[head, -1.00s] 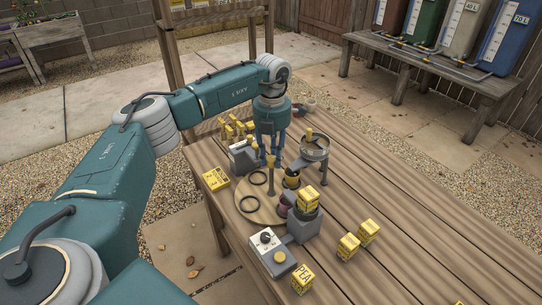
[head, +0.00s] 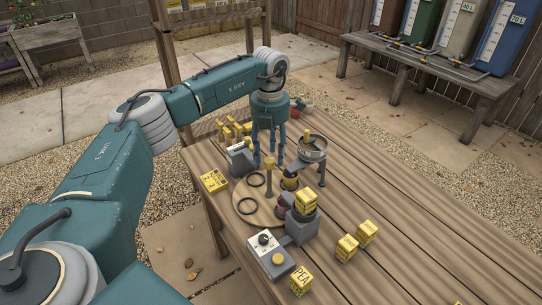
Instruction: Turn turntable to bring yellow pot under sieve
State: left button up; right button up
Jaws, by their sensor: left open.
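The turntable (head: 264,214) is a round wooden disc on the table. It has two dark rings and an upright post with a yellow top (head: 269,175) on it. A small dark pot with yellow (head: 289,180) sits at its right side, beside the sieve stand. A maroon object (head: 282,213) is at its front right, partly hidden. The round sieve (head: 313,148) stands on a grey support behind and right of the disc. My left gripper (head: 269,160) is open, fingers pointing down around or just behind the post's top; I cannot tell if they touch it. My right gripper is not in view.
A control box with a dial and yellow button (head: 272,252) stands in front. A grey holder with a yellow box (head: 305,202) is right of the disc. Yellow boxes (head: 347,246) lie farther right, and a yellow packet (head: 213,181) at left.

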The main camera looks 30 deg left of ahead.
pick_arm(q)
notch_tip(320, 180, up, 10)
jog(key=shift+w+d+r, duration=0.15)
jog(key=shift+r, duration=0.05)
jog(key=shift+f, duration=0.1)
dwell(0.5)
